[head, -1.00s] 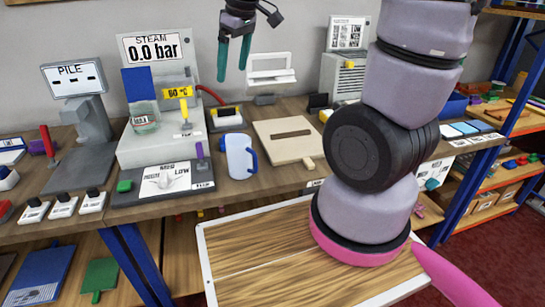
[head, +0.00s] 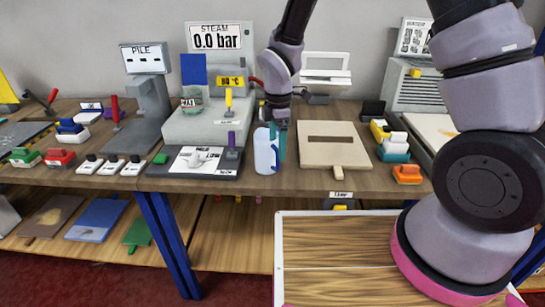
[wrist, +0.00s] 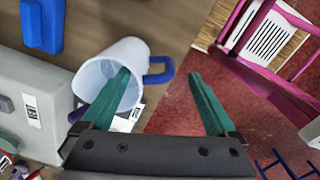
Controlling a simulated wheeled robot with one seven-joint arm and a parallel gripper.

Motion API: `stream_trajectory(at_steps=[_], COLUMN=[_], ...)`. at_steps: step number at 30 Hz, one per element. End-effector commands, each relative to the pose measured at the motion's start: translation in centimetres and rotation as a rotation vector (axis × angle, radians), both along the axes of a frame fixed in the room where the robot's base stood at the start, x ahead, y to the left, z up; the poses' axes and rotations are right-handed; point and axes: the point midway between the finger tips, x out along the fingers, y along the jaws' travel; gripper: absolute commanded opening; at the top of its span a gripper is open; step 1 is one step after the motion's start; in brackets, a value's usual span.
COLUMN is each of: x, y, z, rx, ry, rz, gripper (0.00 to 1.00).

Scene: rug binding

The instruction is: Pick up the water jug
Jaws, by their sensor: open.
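The water jug (head: 264,154) is a pale blue-white jug with a blue handle, standing upright on the bench right of the steam machine's control panel. In the wrist view the jug (wrist: 93,88) shows its open mouth, with the blue handle (wrist: 157,78) on its right. My gripper (head: 279,150) is open at the jug's right side, pointing down. In the wrist view my gripper (wrist: 160,73) has its left teal finger overlapping the jug's mouth and its right finger beyond the handle. I cannot tell whether the left finger is inside the jug or whether either finger touches it.
The steam machine (head: 205,126) with its control panel (head: 190,163) stands close on the left. A wooden board with a dark slot (head: 318,155) lies on the right. A glass beaker (head: 192,101) sits on the machine. Bare bench (head: 280,180) lies in front of the jug.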

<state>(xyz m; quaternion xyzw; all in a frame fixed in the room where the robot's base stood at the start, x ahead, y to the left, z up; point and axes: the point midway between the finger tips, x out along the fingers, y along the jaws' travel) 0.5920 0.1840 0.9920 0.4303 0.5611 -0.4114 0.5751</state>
Motion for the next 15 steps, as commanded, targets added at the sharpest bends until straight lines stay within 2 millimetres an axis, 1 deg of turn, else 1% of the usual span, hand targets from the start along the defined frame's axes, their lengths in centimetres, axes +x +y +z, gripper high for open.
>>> stream_trajectory(at_steps=[1, 3, 10, 15], x=[-0.1, 0.0, 0.1, 0.3], y=[0.0, 0.0, 0.0, 0.2], z=[-1.0, -1.9, -3.7, -6.3], rx=[-0.003, -0.002, -0.002, -0.003], ry=[0.004, 0.004, 0.002, 0.002], rz=[0.001, 0.000, -0.001, -0.002], gripper=[0.94, 0.94, 0.94, 0.94])
